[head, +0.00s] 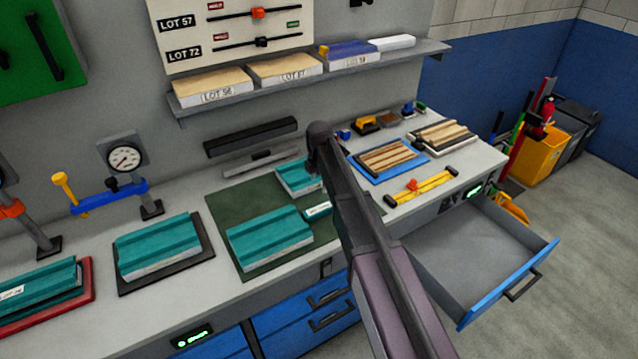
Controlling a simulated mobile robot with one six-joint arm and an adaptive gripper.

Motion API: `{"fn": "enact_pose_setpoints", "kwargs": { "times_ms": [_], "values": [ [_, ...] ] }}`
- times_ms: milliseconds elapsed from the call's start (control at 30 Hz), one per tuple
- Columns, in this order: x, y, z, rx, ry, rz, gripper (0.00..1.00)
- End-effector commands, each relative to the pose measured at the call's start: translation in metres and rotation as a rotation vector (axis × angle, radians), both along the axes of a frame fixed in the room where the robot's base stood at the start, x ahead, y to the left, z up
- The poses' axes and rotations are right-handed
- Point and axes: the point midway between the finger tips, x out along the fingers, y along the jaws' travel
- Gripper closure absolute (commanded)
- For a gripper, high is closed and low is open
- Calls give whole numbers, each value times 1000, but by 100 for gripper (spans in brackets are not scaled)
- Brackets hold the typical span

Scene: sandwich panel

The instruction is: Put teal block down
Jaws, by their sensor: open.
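Several teal blocks with ridged tops and pale sides show in the head view. One teal block (296,178) lies at the back of the dark green mat (228,206), partly hidden by my arm. A larger teal block (268,238) lies at the mat's front. A small teal piece with a white label (317,211) lies between them, close to my arm. My gripper (314,163) is at the end of the arm, beside or over the back block, mostly hidden by the wrist. It is open; I cannot tell whether it touches the block.
Other teal blocks sit on a black plate (205,253) and a red tray (88,292) at left. A blue tray (365,172) with wooden strips and a yellow tool (424,187) lie right. An open, empty drawer (470,255) sticks out. A shelf (430,50) hangs above.

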Motion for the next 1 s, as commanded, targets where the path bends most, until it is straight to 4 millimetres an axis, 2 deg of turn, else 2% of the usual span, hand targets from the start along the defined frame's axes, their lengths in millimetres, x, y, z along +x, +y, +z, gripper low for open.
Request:
{"fn": "enact_pose_setpoints", "kwargs": {
  "times_ms": [367, 567, 767, 1000],
  "values": [
    [-1, -1, 0, 0, 0, -4, 9],
    [-11, -14, 0, 0, 0, -91, 9],
    [-39, -48, 0, 0, 0, -336, 9],
    [-86, -99, 0, 0, 0, -764, 9]
  ]
}}
